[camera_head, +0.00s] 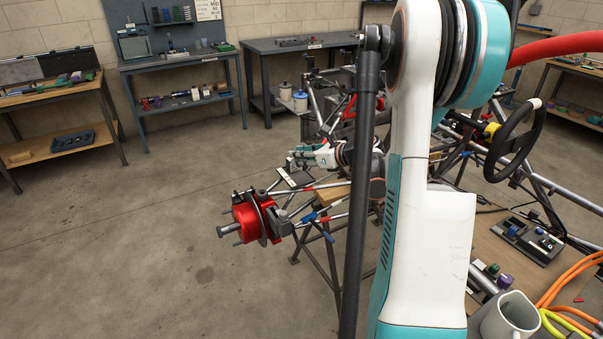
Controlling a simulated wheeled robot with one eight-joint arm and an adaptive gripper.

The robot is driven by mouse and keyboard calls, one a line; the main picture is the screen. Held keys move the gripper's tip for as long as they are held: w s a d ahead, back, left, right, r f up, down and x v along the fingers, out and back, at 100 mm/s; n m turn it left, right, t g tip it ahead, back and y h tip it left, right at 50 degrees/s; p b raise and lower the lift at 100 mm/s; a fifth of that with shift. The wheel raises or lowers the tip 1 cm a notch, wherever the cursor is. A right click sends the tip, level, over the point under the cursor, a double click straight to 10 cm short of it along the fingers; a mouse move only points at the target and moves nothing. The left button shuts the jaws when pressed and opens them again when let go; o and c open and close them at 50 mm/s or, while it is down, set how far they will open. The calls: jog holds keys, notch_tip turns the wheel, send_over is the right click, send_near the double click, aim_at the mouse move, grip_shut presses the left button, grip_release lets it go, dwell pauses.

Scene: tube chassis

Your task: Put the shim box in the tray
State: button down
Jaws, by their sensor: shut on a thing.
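The white and teal wrist of my arm shows past the dark post, near the middle of the view. My gripper (297,158) is at its left end, small and partly lost among the chassis tubes. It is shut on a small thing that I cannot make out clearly. I cannot pick out the shim box for certain. A dark blue tray (72,141) with small things in it lies on the lower shelf of the left bench, far from my gripper. I cannot tell whether it is the task's tray.
The tube chassis with a red brake hub (247,222) stands close around my gripper. Benches (180,60) line the back wall. The floor (120,250) at left is clear.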

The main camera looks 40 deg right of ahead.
aim_at(303, 167)
jog(key=shift+f+b, duration=0.85)
jog(key=shift+f, duration=1.35)
jog(key=shift+f, duration=0.1)
jog(key=c, duration=1.4)
grip_release()
jog(key=shift+o, duration=0.2)
jog(key=shift+s+r, duration=0.2)
jog(key=shift+r, duration=0.05)
jog(key=p+v, duration=0.4)
jog(key=v, duration=0.7)
jog(key=shift+s, duration=0.25)
jog(key=shift+d, duration=0.1)
